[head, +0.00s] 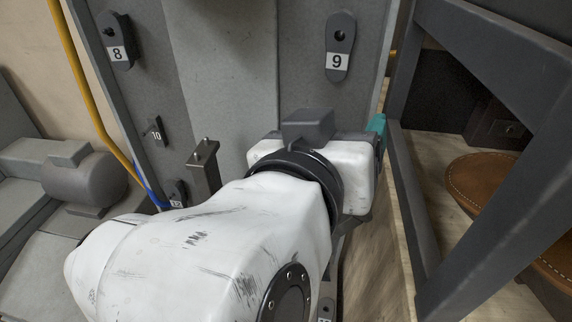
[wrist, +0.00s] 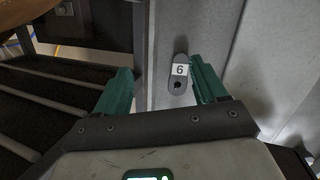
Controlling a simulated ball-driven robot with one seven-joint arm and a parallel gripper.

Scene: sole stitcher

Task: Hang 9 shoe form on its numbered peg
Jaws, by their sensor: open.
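A dark sole-shaped piece labelled 9 (head: 339,39) is upright on the grey panel, with a dark round spot above its label. I cannot tell whether this is the shoe form or a backing plate with its peg. In the wrist view the same-looking piece (wrist: 178,75) appears upside down, its label reading like a 6, beyond the fingers and nearer the right one. My gripper (wrist: 161,66) is open, with two teal fingers apart and nothing between them. In the head view only a teal finger (head: 377,125) shows, below and right of the 9; my arm hides the rest.
Similar pieces labelled 8 (head: 117,40) and 10 (head: 155,132) are on the panel to the left. A grey bracket (head: 204,168) juts out beside my arm. A dark frame (head: 480,130) and brown stitched round seat (head: 490,182) are at right. A yellow pipe (head: 85,95) runs down the left.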

